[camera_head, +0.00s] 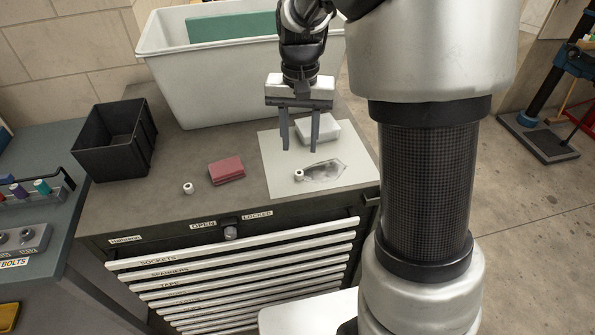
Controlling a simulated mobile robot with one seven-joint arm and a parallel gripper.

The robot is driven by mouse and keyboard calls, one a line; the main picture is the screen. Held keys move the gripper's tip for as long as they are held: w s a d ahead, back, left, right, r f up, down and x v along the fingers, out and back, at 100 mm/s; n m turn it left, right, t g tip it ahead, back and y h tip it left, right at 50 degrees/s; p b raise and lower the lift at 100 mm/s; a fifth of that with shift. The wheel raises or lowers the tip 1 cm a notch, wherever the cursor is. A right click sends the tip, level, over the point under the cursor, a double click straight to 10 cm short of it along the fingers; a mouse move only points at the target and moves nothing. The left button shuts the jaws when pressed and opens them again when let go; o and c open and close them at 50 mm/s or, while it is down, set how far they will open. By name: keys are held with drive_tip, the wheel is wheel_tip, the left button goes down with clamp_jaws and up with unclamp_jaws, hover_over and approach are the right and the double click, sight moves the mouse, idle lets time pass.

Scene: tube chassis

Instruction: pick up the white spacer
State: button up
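Two small white ring-shaped pieces that look like spacers are in view. One white spacer (188,188) sits on the bare grey cabinet top, left of a dark red block. The other white spacer (299,175) is on the pale sheet, at the left end of a clear bag. My gripper (300,147) points down over the pale sheet, its fingers spread apart with nothing seen between them. In the picture its fingertips are just above the spacer on the sheet. I cannot tell their exact height.
The pale sheet (273,182) also bears the clear bag (325,171) and a white box (318,131) behind the fingers. A dark red block (226,170), a black bin (104,165) and a large white tub (180,98) stand on the cabinet top (150,207).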

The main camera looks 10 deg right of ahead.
sight(299, 171)
wheel_tip(299, 171, down, 9)
drive_tip(key=shift+w+f, duration=0.1)
drive_tip(key=shift+w, duration=0.05)
idle(0.4)
clamp_jaws()
